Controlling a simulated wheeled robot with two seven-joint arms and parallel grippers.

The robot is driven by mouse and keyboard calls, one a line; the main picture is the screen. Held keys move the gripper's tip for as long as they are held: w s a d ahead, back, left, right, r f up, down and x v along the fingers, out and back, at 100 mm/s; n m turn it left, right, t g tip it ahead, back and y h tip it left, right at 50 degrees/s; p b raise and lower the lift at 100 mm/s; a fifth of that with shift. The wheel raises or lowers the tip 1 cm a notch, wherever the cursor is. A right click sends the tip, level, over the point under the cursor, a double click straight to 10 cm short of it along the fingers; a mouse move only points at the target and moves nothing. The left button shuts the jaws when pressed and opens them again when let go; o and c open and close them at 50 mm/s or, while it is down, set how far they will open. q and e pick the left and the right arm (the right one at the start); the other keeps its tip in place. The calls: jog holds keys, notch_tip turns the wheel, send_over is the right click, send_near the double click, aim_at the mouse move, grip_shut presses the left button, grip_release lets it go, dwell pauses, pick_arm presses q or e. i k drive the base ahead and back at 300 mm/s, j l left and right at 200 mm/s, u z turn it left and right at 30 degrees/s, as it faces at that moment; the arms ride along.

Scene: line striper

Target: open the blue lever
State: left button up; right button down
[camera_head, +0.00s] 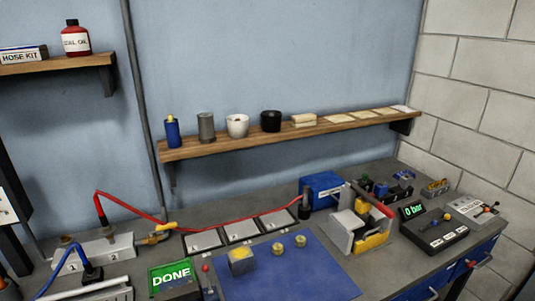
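No lever in the camera_head view is clearly blue. A yellow lever (166,226) sits on a brass valve beside the grey block at the left of the bench. A dark control box (436,235) at the right carries a small stick with an orange tip and a blue part, too small to make out. A grey panel (474,210) behind it has small red and orange knobs. Small blue parts (381,188) lie at the back right, their shape unclear. Neither of my grippers is in view.
A blue mat (285,280) holds a yellowish block (241,261) and small brass pieces. A green DONE screen (170,277) stands at front left. A red hose (240,222) crosses the back. A grey and yellow machine (358,230) stands right of the mat. A shelf (220,146) hangs above.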

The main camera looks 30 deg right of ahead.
aim_at(434, 223)
jog(key=z, duration=2.2)
